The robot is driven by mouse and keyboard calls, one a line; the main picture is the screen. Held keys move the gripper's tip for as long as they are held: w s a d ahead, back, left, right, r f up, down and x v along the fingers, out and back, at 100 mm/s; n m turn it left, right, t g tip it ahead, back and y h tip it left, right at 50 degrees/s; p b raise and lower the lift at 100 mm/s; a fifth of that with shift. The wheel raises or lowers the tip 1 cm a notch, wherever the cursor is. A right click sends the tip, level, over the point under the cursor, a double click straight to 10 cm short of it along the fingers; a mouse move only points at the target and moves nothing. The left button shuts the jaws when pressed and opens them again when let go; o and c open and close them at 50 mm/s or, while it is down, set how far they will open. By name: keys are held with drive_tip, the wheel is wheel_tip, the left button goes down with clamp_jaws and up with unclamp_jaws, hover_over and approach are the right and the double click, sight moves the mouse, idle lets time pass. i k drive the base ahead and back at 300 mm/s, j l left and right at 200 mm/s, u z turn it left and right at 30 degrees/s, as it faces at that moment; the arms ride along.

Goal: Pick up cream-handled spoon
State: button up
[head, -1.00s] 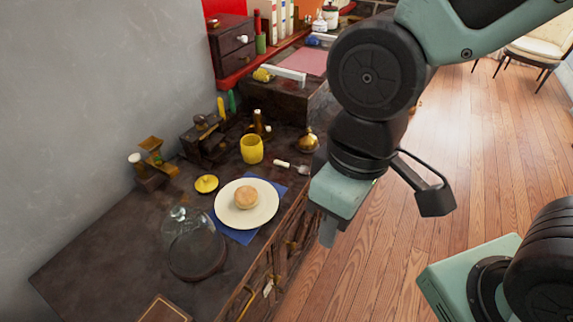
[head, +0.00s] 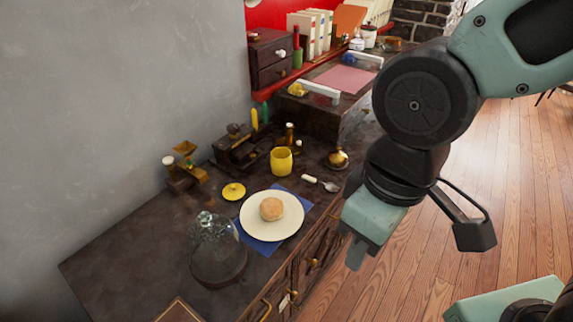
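The spoon (head: 329,186) lies on the dark counter (head: 128,262), right of the yellow cup. Its short cream handle (head: 309,179) points left and its metal bowl end points right. My gripper (head: 357,256) hangs at the right in the head view, past the counter's front edge, below and right of the spoon and apart from it. Only part of a finger shows below the green gripper body, so I cannot see whether it is open or shut. Nothing visible is held.
A white plate (head: 291,224) with a bun on a blue napkin (head: 261,246) lies in front of the spoon. A yellow cup (head: 281,161) and a brass-coloured pot (head: 338,159) stand close by. A glass dome (head: 217,258) stands at front left. Wooden floor is open at right.

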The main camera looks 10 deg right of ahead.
sight(331, 187)
drive_tip(key=i+l+z, duration=0.2)
drive_tip(key=i+z, duration=0.15)
drive_tip(key=i+l+z, duration=0.15)
drive_tip(key=i+z, duration=0.25)
